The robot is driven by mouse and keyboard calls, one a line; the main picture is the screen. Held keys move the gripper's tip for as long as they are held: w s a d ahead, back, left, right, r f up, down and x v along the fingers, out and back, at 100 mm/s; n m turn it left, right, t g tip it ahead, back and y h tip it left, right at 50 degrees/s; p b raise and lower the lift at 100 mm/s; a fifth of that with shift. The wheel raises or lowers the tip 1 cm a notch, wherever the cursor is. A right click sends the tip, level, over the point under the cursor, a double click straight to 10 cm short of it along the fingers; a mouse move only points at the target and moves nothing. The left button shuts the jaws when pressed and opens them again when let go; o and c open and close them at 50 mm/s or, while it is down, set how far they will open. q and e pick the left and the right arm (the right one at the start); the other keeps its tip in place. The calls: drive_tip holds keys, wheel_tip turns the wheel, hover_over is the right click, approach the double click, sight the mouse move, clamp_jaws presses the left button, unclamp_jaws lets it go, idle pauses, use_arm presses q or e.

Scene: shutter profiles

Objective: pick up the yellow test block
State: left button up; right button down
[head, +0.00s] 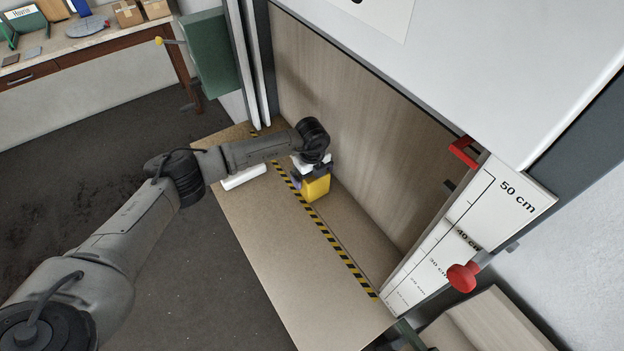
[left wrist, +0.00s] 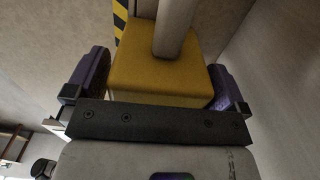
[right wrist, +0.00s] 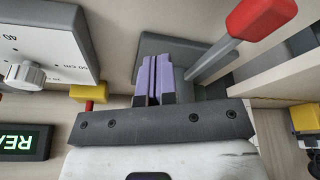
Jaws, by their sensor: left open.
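The yellow test block (head: 317,188) stands on the tan board beside the black-and-yellow striped line, near the wooden panel. In the left wrist view the block (left wrist: 160,72) shows a pale round post on it. My left gripper (head: 309,178) is over the block, open, with one purple finger on each side of it. The left wrist view shows a gap between the block and the left finger of the gripper (left wrist: 163,82); the right finger is very close, and I cannot tell if it touches. My right gripper (right wrist: 157,78) has its purple fingers together with nothing seen between them.
The wooden panel (head: 350,120) rises behind the block. A white centimetre scale (head: 465,235) with red parts stands at the right. A white piece (head: 243,177) lies on the board (head: 275,240) under my left arm. A red-handled grey lever (right wrist: 225,52) is close to my right gripper.

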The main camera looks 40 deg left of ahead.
use_arm(q)
drive_tip(key=c, duration=0.8)
drive_tip(key=shift+r, duration=0.15)
drive_tip(key=shift+c, duration=0.2)
